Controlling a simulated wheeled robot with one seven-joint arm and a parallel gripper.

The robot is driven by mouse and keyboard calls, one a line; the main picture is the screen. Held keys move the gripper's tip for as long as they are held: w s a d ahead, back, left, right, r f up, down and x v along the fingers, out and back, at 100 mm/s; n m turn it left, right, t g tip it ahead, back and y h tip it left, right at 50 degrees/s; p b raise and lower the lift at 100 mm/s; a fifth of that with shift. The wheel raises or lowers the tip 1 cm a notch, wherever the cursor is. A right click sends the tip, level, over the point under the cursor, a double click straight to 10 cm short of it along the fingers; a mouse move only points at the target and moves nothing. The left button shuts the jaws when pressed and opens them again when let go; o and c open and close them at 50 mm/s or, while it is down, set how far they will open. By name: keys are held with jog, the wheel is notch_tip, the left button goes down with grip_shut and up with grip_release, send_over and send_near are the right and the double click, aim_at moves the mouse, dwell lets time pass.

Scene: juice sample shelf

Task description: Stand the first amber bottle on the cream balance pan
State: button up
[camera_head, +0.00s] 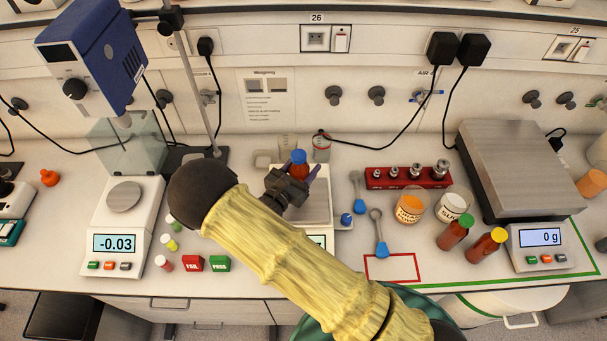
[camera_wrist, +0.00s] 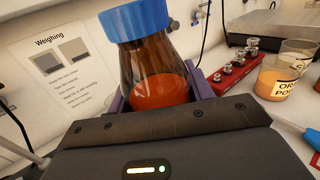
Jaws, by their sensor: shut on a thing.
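An amber bottle with a blue cap (camera_head: 299,166) is upright or nearly so, at the back part of the middle balance's pan (camera_head: 319,207) in the head view. In the wrist view the amber bottle (camera_wrist: 152,70) leans slightly in the picture and holds orange liquid. My gripper (camera_head: 297,181) is shut on it, with purple fingers on both sides of its body (camera_wrist: 158,95). The bottle's base is hidden, so I cannot tell whether it touches the pan. My arm covers the left of this balance and part of its display.
A red weight block (camera_head: 407,178) and powder beakers stand right of the middle balance. Another balance (camera_head: 124,197) reads -0.03 at the left.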

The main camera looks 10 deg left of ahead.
aim_at(303, 177)
jog(key=shift+f+p, duration=0.8)
jog(key=shift+f, duration=1.25)
jog(key=shift+f, duration=0.15)
jog(key=o, duration=1.1)
jog(key=shift+o, duration=0.2)
